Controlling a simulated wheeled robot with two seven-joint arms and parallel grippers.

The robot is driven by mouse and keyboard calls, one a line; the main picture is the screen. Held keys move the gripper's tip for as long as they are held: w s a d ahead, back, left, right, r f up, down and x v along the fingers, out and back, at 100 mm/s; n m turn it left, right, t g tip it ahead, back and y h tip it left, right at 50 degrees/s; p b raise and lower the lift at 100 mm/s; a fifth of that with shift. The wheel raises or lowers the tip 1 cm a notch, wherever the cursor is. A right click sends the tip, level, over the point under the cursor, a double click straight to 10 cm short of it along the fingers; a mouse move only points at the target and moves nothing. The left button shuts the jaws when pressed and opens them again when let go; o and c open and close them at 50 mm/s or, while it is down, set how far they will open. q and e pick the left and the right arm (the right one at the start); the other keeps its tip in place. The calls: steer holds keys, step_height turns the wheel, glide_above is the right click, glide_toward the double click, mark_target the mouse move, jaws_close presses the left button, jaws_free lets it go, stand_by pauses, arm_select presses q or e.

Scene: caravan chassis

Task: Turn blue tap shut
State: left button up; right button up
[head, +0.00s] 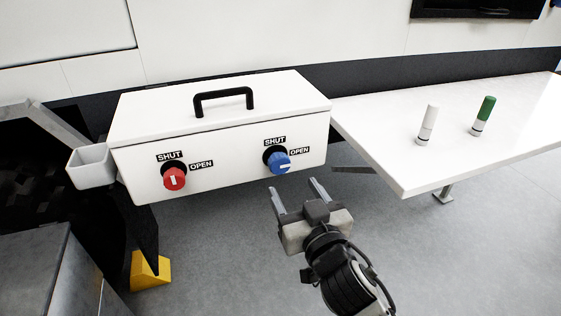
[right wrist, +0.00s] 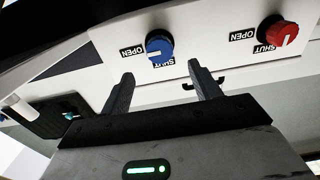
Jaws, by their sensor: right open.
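The blue tap (head: 281,162) is a round knob on the front of the white box (head: 225,180). Its white mark points right, toward the OPEN label (head: 299,150); the SHUT label (head: 275,141) is above it. My right gripper (head: 292,185) is open and empty, just in front of and below the blue tap in the head view. In the right wrist view the blue tap (right wrist: 159,48) shows upside down, between and beyond the two fingertips (right wrist: 160,70), apart from them. My left gripper is not in view.
A red tap (head: 174,180) sits left of the blue one on the same box, its white mark upright. The box has a black handle (head: 223,98) on top. A white table (head: 400,172) at right holds a white and a green-topped cylinder (head: 483,116). A grey cup (head: 90,167) hangs at left.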

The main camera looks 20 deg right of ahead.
mark_target(281, 166)
steer(key=w, duration=0.9)
steer(key=shift+w+a+p, duration=0.15)
steer(key=shift+p, duration=0.15)
steer(key=c, duration=1)
